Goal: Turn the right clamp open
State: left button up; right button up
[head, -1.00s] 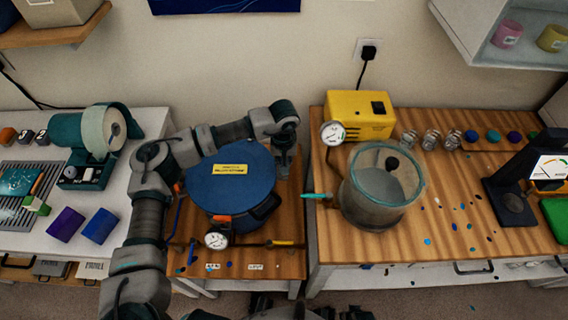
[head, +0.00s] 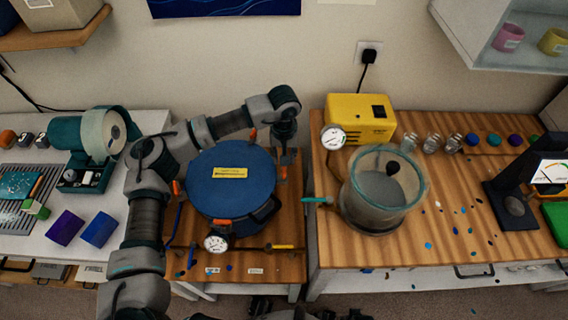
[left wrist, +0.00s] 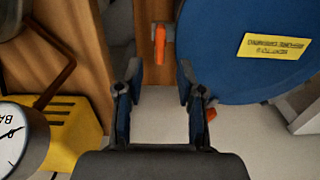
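The pot with the round blue lid (head: 230,182) stands on the wooden top left of centre, and its yellow label also shows in the left wrist view (left wrist: 277,46). The right clamp's orange handle (head: 283,173) is at the lid's right edge. In the left wrist view this handle (left wrist: 160,45) stands beside the rim, beyond and between the fingertips, apart from both. My left gripper (left wrist: 160,88) is open and empty; in the head view it (head: 286,155) points down by the lid's right rear edge. Of my right arm, only dark parts show at the bottom edge.
Other orange clamps sit at the lid's back (head: 253,135), left (head: 177,188) and front (head: 224,226). A pressure gauge (head: 216,243) is in front of the pot. A yellow pump (head: 362,118) and a clear chamber (head: 383,205) stand on the bench to the right.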

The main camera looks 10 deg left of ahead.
aim_at(284, 167)
pick_arm(q)
notch_tip(284, 167, up, 7)
jog(key=shift+f, duration=0.2)
dwell(0.5)
